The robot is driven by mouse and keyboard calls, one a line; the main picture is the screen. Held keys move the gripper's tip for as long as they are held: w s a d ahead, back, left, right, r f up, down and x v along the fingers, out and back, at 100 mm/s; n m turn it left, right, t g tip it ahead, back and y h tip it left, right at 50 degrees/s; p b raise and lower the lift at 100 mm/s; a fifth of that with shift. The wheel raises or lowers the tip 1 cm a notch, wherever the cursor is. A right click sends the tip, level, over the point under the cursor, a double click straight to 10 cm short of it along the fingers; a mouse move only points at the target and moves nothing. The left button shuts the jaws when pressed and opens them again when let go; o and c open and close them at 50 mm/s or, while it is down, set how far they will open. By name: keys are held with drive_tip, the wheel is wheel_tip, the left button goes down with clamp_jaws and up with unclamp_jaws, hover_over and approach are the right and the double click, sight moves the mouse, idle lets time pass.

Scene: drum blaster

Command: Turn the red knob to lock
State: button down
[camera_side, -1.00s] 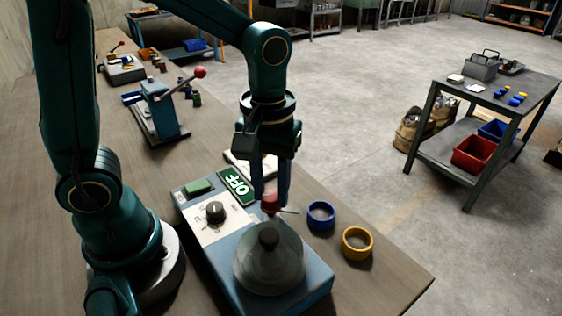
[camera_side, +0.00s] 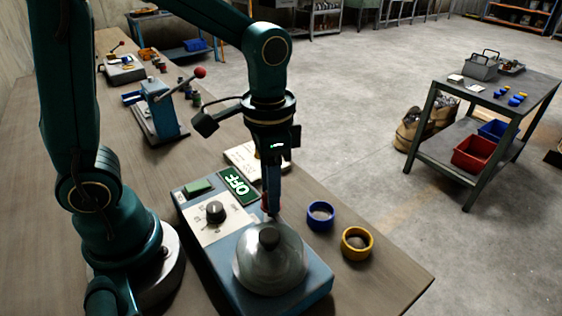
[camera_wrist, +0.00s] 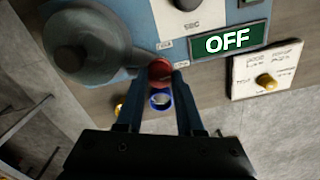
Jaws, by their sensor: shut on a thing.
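The red knob (camera_wrist: 160,72) sits on the blue machine (camera_side: 308,297) beside a grey domed lid (camera_side: 268,268). In the wrist view the knob is between my fingertips. In the side view my gripper (camera_side: 271,208) points straight down at the knob and its fingers hide most of it. My gripper (camera_wrist: 158,74) is shut on the knob. A lit green OFF sign (camera_side: 238,186) is on the machine, and it also shows in the wrist view (camera_wrist: 228,40). The knob's pointer cannot be made out.
A black dial (camera_side: 215,211) and a green button (camera_side: 199,187) are on the machine. A blue ring (camera_side: 320,216) and a yellow ring (camera_side: 357,243) stand on the bench to its right. A pale plate (camera_side: 243,158) lies behind. A blue lever device (camera_side: 160,108) stands further back.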

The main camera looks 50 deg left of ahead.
drive_tip(key=m, duration=0.4)
drive_tip(key=shift+m, duration=0.4)
idle(0.4)
drive_tip(key=c, duration=0.5)
unclamp_jaws()
drive_tip(key=shift+r, duration=0.1)
drive_tip(key=shift+r, duration=2.5)
